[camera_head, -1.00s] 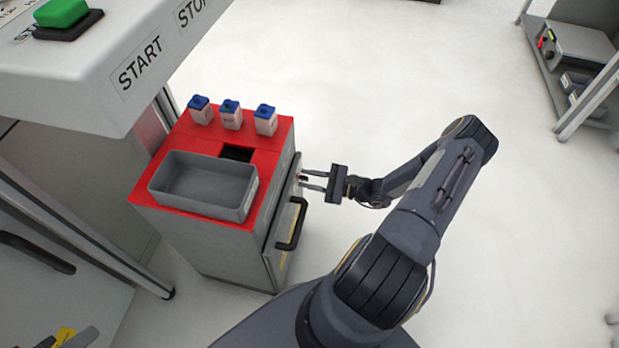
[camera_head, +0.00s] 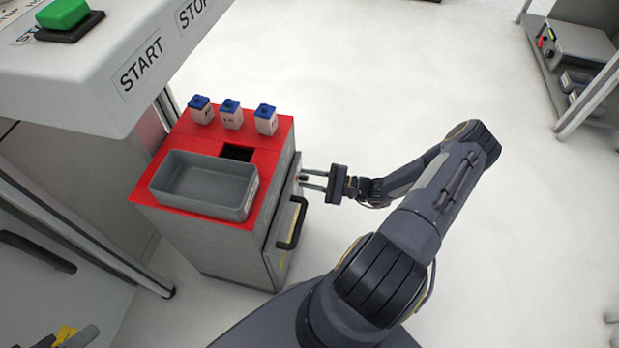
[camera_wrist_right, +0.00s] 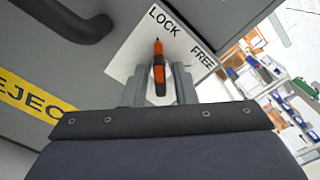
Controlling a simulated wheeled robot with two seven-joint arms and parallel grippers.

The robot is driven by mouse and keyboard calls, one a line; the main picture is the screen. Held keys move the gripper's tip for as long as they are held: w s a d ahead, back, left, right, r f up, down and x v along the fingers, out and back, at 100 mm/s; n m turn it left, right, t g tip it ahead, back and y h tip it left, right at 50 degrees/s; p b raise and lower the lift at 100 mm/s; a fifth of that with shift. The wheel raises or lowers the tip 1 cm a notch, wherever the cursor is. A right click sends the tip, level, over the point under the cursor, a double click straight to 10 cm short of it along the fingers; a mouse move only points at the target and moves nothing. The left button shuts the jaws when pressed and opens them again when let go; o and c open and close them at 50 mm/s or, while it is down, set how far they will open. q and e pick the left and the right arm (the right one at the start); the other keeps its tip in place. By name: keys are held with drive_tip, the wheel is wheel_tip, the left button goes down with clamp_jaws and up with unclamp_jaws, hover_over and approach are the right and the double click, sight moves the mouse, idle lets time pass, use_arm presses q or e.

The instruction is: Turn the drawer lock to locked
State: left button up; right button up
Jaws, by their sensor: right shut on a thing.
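The drawer lock is an orange and black knob (camera_wrist_right: 157,68) on a white label plate (camera_wrist_right: 125,62) with the words LOCK and FREE. In the right wrist view its orange tip points up, close to the word LOCK, with FREE off to its right. My right gripper (camera_wrist_right: 159,82) has one finger on each side of the knob and is shut on it. In the head view the right gripper (camera_head: 304,180) reaches the right face of the grey, red-topped cabinet (camera_head: 222,255); the knob is too small to make out there. My left gripper is not in view.
A black drawer handle (camera_head: 292,224) sticks out just below the gripper in the head view. A grey bin (camera_head: 203,207) and several blue-capped containers (camera_head: 231,117) stand on the cabinet. Open floor lies to the right.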

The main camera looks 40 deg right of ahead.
drive_tip(key=o, duration=0.7)
drive_tip(key=shift+c, duration=0.2)
drive_tip(key=p+v, duration=0.1)
drive_tip(key=v, duration=0.6)
drive_tip(key=shift+s+d, duration=0.25)
drive_tip(key=shift+s, duration=0.1)
